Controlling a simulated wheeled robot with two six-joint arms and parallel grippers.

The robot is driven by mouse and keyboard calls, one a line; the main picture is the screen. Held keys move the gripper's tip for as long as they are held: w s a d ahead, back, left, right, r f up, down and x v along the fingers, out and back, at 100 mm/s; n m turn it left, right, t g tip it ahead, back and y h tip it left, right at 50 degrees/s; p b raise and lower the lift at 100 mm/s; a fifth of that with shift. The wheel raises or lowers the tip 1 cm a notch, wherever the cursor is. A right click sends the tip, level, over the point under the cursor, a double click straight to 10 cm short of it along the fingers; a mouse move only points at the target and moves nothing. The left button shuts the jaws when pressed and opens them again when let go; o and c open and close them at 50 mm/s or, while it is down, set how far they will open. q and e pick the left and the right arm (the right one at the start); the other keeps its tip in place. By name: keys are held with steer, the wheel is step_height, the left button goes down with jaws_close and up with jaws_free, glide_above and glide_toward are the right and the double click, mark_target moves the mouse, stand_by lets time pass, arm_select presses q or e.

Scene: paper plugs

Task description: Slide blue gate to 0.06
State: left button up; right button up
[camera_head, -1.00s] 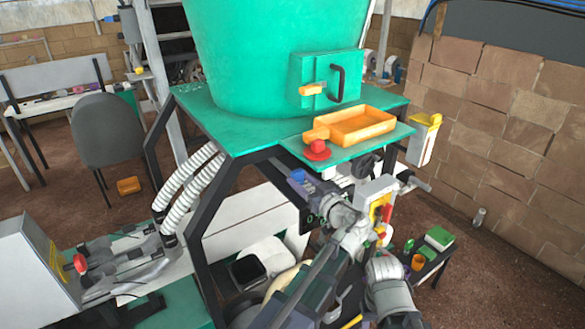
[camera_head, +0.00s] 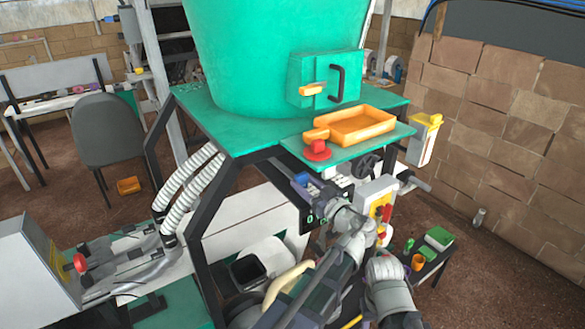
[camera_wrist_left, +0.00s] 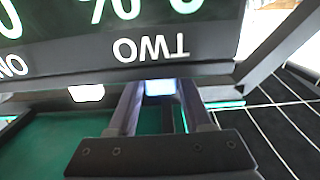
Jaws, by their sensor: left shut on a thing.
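The blue piece of the gate (camera_head: 301,178) shows as a small blue block under the front edge of the green table in the head view. My left gripper (camera_head: 308,188) reaches up to it from below and is shut on it. In the left wrist view, a pale, bright blue-white block (camera_wrist_left: 160,87) sits between the two fingers of my left gripper (camera_wrist_left: 158,95). The gate's rails and most of its plate are hidden by the gripper and the table.
A dark panel with upside-down lettering (camera_wrist_left: 150,50) lies close above the fingers in the wrist view. An orange tray (camera_head: 352,127) and a red knob (camera_head: 318,151) are on the green table (camera_head: 250,135). A small side table holds a green box (camera_head: 439,237).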

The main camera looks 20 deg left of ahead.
arm_select(q)
steer(key=shift+v, duration=1)
stand_by(0.8)
steer(key=o, duration=1.3)
steer(key=shift+c, duration=0.2)
